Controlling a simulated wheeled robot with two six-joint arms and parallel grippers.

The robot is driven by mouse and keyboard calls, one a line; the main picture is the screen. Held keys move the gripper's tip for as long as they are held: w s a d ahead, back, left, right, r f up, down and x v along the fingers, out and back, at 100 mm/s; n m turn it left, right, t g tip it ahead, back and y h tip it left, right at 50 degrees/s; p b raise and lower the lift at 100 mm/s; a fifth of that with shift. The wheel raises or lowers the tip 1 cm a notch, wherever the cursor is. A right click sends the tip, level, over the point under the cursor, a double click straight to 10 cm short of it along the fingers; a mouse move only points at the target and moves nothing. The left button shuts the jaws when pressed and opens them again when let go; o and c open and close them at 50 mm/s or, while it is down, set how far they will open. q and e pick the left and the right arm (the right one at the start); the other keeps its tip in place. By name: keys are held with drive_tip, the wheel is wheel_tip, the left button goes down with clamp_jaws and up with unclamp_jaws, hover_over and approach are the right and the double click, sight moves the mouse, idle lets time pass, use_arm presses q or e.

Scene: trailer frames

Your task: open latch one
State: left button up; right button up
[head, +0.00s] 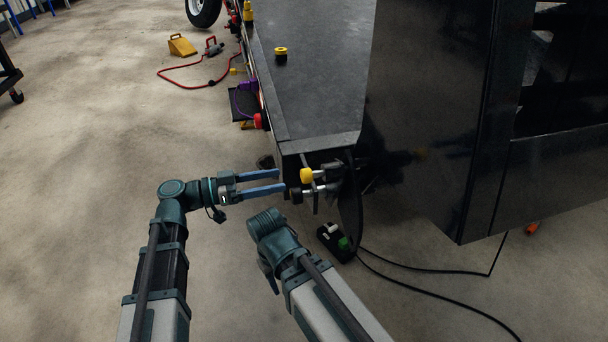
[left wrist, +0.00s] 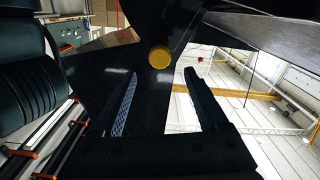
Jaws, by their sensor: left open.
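A latch with a yellow round knob (head: 306,175) and metal rods sits at the front lower corner of the dark trailer frame (head: 312,143). A second, dark knob (head: 296,195) is just below it. My left gripper (head: 283,181) is open, its two blue fingers pointing right at the knobs, with a small gap to the yellow knob. In the left wrist view the yellow knob (left wrist: 159,57) appears beyond the fingertips, centred between the open fingers (left wrist: 160,75).
A tall dark panel (head: 425,120) stands right of the latch. A yellow wheel chock (head: 182,46) and red cable lie far back.

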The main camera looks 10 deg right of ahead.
sight(301, 175)
use_arm(q)
drive_tip(key=d, duration=0.8)
drive_tip(key=shift+w+d, duration=0.1)
drive_tip(key=shift+w, duration=0.05)
clamp_jaws()
idle(1.2)
